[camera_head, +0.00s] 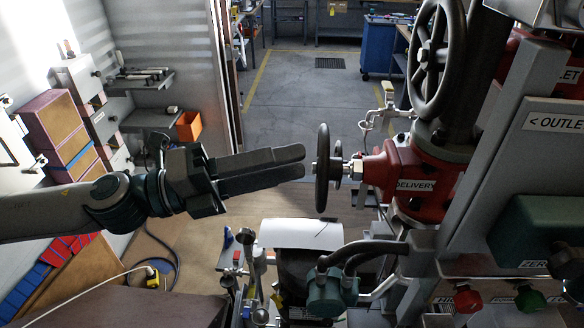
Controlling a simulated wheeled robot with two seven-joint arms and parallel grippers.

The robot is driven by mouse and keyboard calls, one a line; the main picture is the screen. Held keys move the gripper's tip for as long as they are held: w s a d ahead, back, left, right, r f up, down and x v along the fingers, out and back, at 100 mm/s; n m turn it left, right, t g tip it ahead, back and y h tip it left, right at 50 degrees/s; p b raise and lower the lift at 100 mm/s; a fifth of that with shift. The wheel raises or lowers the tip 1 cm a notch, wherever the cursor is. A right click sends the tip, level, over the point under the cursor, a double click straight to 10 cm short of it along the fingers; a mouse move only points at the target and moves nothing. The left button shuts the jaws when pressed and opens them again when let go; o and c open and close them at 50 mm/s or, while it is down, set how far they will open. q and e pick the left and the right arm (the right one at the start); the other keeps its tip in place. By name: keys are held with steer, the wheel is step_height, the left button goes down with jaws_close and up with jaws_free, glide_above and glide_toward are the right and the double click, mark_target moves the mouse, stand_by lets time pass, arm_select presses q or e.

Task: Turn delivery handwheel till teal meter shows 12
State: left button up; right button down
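The delivery handwheel (322,168) is dark and seen nearly edge-on. It sits on the left end of the stem of a red valve body (415,172) labelled DELIVERY. My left gripper (304,161) comes in from the left and points at the wheel. Its two dark fingers lie close together with nothing visible between them. The fingertips are just left of the wheel's rim in the picture; I cannot tell whether they touch it. A teal housing (530,235) is at the right, but no readable dial shows, so the teal meter's reading cannot be seen. My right gripper is not in view.
A larger dark handwheel (437,55) stands above the red valve. A grey panel with an OUTLET label (555,122) is at the right. Red (467,299) and green (530,298) knobs sit below. A teal fitting with hoses (332,292) is below the delivery wheel. Open floor lies behind.

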arm_select(q)
steer(key=shift+a, duration=0.95)
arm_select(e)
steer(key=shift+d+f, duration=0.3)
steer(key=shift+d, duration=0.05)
arm_select(q)
steer(key=shift+d, duration=0.1)
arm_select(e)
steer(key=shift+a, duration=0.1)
